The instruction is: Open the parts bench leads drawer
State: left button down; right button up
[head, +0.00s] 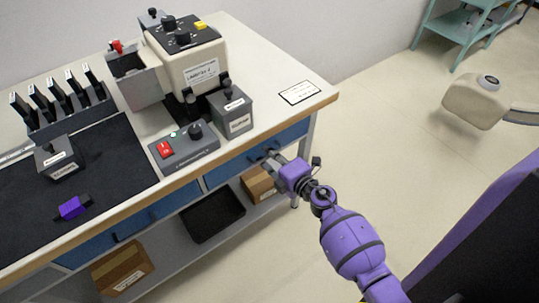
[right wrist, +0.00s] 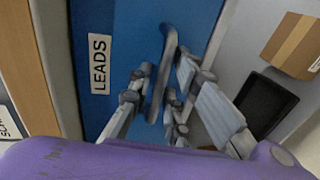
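The leads drawer has a blue front (head: 293,133) under the right part of the bench top and looks closed. In the right wrist view its blue face (right wrist: 112,25) carries a white label (right wrist: 99,64) reading LEADS. Its dark bar handle (right wrist: 170,42) stands out from the face. My right gripper (head: 269,160) is at this handle. In the right wrist view the gripper (right wrist: 165,72) has its fingers apart, one on each side of the handle; I cannot tell whether they touch it. My left gripper is not in view.
The bench top (head: 262,105) holds a large beige machine (head: 195,70), a grey switch box (head: 185,148) and a small grey box (head: 232,112). A black tray (head: 213,216) and cardboard boxes (head: 122,268) sit on the lower shelf.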

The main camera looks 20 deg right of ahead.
grip_shut()
jog(key=shift+s, duration=0.1)
jog(key=f+b+v, duration=0.2)
jog(key=f+v, duration=0.1)
jog(key=v, duration=1.2)
jog(key=s+f+b+v, duration=0.1)
jog(key=f+b+v, duration=0.2)
jog(key=v, duration=1.2)
jog(key=shift+s, duration=0.55)
jog(key=shift+d, duration=0.15)
